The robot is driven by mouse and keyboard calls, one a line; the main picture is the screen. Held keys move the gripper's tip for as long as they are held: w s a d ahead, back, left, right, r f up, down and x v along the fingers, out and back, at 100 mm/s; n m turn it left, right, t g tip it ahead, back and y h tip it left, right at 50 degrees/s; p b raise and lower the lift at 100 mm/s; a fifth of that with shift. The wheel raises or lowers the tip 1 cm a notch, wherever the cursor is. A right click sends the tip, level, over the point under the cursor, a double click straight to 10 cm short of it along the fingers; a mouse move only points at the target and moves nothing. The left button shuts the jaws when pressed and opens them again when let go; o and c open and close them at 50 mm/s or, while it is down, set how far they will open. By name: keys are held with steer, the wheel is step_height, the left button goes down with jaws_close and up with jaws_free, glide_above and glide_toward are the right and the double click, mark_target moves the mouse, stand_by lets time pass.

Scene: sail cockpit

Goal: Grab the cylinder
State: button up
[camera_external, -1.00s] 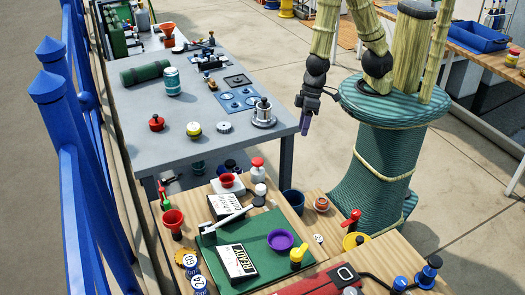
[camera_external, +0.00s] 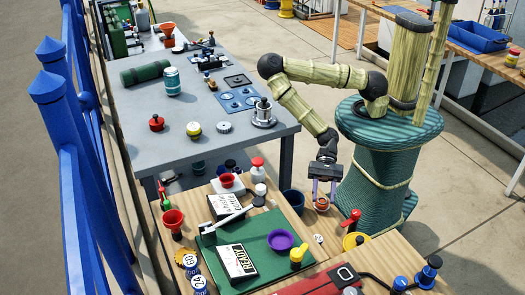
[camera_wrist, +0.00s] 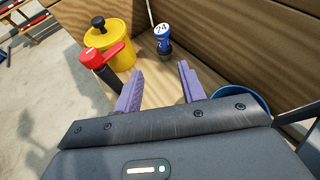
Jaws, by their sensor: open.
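My gripper (camera_external: 323,203) is open, pointing down over the small wooden surface beside the green board, its two purple fingers apart. It shows in the wrist view (camera_wrist: 160,78) with bare wood between the fingers. A short blue cylinder (camera_wrist: 163,46) with a white top marked 24 stands just beyond the fingertips, apart from them. In the external view its white top (camera_external: 319,239) shows in front of the gripper. An orange round piece (camera_external: 321,204) appears between the fingers in the external view; I cannot tell whether they touch it. A teal cylinder (camera_external: 172,82) stands on the grey table.
A yellow pot (camera_wrist: 110,45) and a red-handled piece (camera_wrist: 100,56) stand left of the fingers in the wrist view. A dark blue cup (camera_external: 293,201) is close left of my gripper in the external view. A wooden wall (camera_wrist: 235,35) rises behind the 24 cylinder.

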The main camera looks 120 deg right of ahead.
steer(key=shift+w+a+r+m+t, duration=0.15)
steer(key=shift+m+t, duration=0.15)
steer(key=shift+m, duration=0.2)
steer(key=b+x, duration=0.1)
steer(key=x, duration=1)
steer(key=shift+a, duration=0.3)
steer(key=shift+w+a, duration=0.25)
steer(key=shift+w, duration=0.05)
steer(key=shift+x, duration=2.65)
steer(key=shift+d, duration=0.1)
